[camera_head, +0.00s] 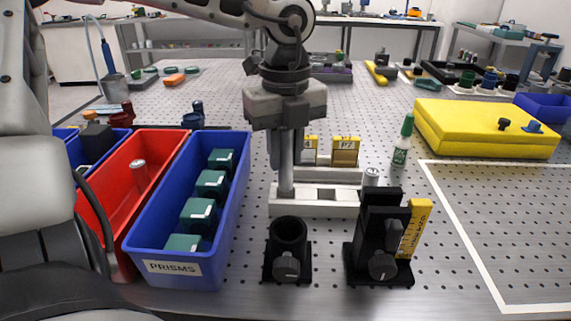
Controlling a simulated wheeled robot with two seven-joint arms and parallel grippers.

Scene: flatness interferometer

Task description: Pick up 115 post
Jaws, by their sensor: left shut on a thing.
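My left gripper (284,150) comes down from the top and points straight down over the pale slotted rack (320,208). It is shut on an upright silver post (286,180). The post's lower end is at the left part of the rack; I cannot tell whether it is seated or lifted slightly. Small yellow labels (345,150) stand behind; the post's own label is not readable. Another silver post top (371,176) shows at the rack's right end, partly hidden by a black mount. My right gripper is not in view.
A black round holder (288,240) and a black mount (380,250) with a yellow tag stand in front of the rack. A blue PRISMS bin (180,267) and a red bin (112,180) stand left. A yellow case (485,125) and a clear white-outlined area lie right.

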